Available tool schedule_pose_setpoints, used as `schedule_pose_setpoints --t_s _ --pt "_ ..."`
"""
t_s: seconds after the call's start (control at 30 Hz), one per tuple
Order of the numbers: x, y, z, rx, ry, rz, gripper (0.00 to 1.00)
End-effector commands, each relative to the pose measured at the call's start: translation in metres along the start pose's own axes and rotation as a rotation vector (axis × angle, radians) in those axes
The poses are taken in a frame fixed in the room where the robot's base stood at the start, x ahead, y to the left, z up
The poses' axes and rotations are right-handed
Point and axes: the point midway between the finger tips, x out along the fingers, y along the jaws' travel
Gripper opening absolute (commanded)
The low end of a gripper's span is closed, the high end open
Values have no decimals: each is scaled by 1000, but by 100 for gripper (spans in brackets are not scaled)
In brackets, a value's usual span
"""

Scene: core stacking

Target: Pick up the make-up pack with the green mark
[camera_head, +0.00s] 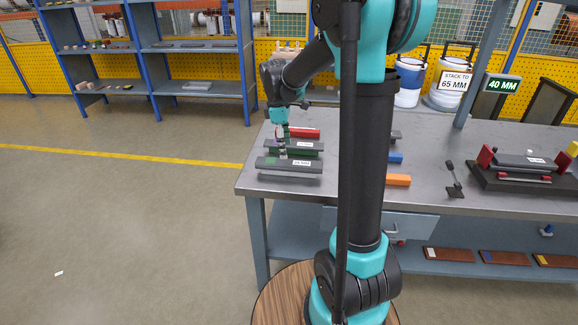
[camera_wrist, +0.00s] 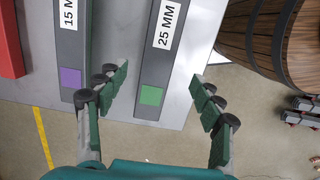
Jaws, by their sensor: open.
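The make-up pack with the green mark (camera_wrist: 155,62) is a dark grey bar with a "25 MM" label and a green square near its end. In the head view the same pack (camera_head: 262,162) lies nearest the table's front left edge. My gripper (camera_wrist: 161,74) is open and empty, with one finger on each side of this pack's marked end in the wrist picture. The height above the pack is hard to tell. In the head view my gripper (camera_head: 283,150) shows over the packs. A second grey pack (camera_wrist: 68,45), with a purple mark and "15 MM" label, lies beside it.
A red block (camera_head: 303,133) lies behind the packs. Blue (camera_head: 395,158) and orange (camera_head: 397,180) blocks lie to the right, partly behind my arm. A fixture (camera_head: 525,175) stands on the bench's right side. Signs read "STACK TO 65 MM" (camera_head: 454,82) and "40 MM" (camera_head: 502,84).

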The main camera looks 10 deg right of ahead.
Motion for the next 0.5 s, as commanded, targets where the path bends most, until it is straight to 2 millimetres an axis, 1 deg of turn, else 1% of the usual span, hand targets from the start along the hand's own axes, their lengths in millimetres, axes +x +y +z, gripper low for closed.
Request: schedule_pose_setpoints --t_s 0.23,0.5 --pt "16 1 1 1 0 0 67" --pt "53 3 4 1 0 0 67"
